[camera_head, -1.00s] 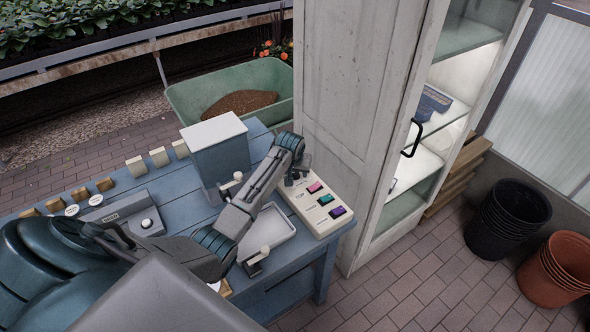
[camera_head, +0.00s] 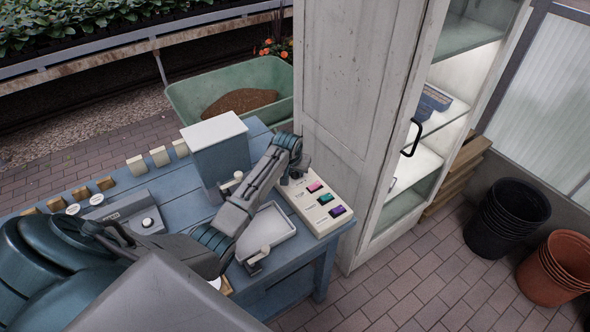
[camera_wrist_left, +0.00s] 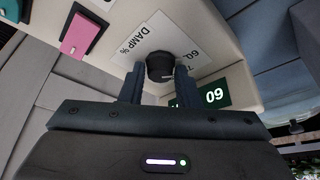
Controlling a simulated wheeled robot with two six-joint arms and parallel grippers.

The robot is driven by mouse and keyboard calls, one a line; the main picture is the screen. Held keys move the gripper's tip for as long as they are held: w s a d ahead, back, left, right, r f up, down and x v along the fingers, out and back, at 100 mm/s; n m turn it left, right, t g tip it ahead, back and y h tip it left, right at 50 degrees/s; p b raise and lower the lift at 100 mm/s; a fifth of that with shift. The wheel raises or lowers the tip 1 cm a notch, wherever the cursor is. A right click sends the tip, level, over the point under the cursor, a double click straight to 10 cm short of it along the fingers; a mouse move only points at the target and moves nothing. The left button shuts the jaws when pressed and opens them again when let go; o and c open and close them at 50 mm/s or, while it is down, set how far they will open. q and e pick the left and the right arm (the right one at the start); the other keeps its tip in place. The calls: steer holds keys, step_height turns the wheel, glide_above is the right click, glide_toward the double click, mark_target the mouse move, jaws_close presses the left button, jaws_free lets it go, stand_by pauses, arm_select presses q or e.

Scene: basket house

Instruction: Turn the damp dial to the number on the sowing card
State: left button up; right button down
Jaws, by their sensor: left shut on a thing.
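The damp dial is a black knob (camera_wrist_left: 160,67) on a white plate marked "DAMP %" (camera_wrist_left: 143,37), in the left wrist view. My left gripper (camera_wrist_left: 160,82) is shut on the knob, one finger on each side. Part of a scale with "60" shows beside it; the knob's pointer is hard to make out. A green plate (camera_wrist_left: 214,96) reads "09", partly hidden by a finger. In the head view my left gripper (camera_head: 297,172) is at the far end of the cream control panel (camera_head: 310,205), hiding the dial. I cannot make out a sowing card. My right gripper is not in view.
Pink (camera_head: 315,187), teal (camera_head: 325,198) and purple (camera_head: 337,211) keys sit along the panel. A white-lidded box (camera_head: 222,160) and a pale tray (camera_head: 266,229) are close to my left arm. A tall white cabinet (camera_head: 345,110) stands right beside the bench.

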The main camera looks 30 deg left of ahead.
arm_select(q)
steer(key=shift+a+r+m+h+p, duration=0.15)
steer(key=shift+m+h+p, duration=0.15)
steer(key=shift+m, duration=0.4)
steer(key=shift+m+h, duration=0.3)
steer(key=shift+m, duration=0.5)
steer(key=shift+m+h, duration=0.4)
steer(key=shift+m, duration=1.3)
steer(key=shift+a+h, duration=0.1)
steer(key=shift+h, duration=0.2)
steer(key=o, duration=1)
steer(key=shift+c, duration=0.2)
